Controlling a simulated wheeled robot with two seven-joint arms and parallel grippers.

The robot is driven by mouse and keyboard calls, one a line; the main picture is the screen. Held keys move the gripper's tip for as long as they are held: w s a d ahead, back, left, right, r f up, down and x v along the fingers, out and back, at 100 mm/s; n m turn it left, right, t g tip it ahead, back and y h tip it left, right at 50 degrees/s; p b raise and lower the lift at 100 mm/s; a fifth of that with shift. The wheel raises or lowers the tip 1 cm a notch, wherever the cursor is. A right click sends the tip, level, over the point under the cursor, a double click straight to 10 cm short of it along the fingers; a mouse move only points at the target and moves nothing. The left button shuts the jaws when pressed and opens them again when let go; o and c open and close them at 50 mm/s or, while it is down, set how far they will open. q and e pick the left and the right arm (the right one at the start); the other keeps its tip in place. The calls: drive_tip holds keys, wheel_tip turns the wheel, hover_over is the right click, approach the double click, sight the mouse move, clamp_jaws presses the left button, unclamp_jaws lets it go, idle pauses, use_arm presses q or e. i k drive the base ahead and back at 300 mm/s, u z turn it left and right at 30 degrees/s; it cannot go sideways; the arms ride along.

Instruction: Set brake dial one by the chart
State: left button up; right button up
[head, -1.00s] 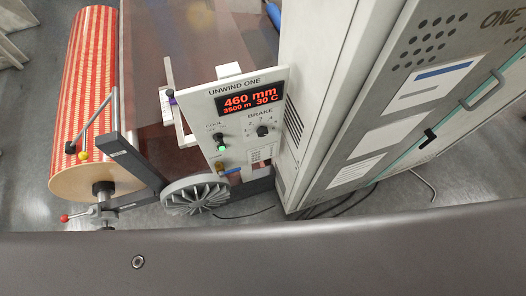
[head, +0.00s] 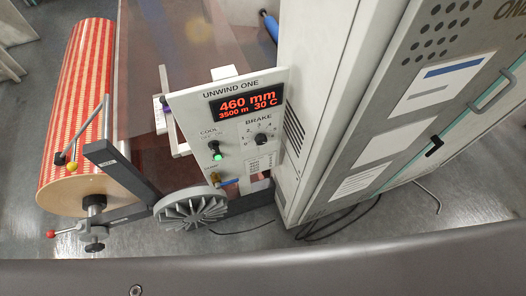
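The brake dial (head: 261,139) is a small black knob under the word BRAKE on the white UNWIND ONE panel (head: 226,132). Numbers ring the dial; its exact setting is too small to tell. The red display (head: 246,103) above reads 460 mm, 3500 m, 30 C. A small printed chart (head: 261,163) sits on the panel below the dial; its rows are too small to read. Left of the dial are a COOL switch (head: 213,145) and a lit green lamp (head: 217,156). Neither of my grippers is in view.
A grey finned wheel (head: 191,209) is below the panel. A tall grey cabinet (head: 440,80) fills the right. Cables (head: 335,222) lie on the floor.

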sight(261, 139)
drive_tip(key=u, duration=2.35)
drive_tip(key=k, duration=1.55)
drive_tip(key=z, duration=2.5)
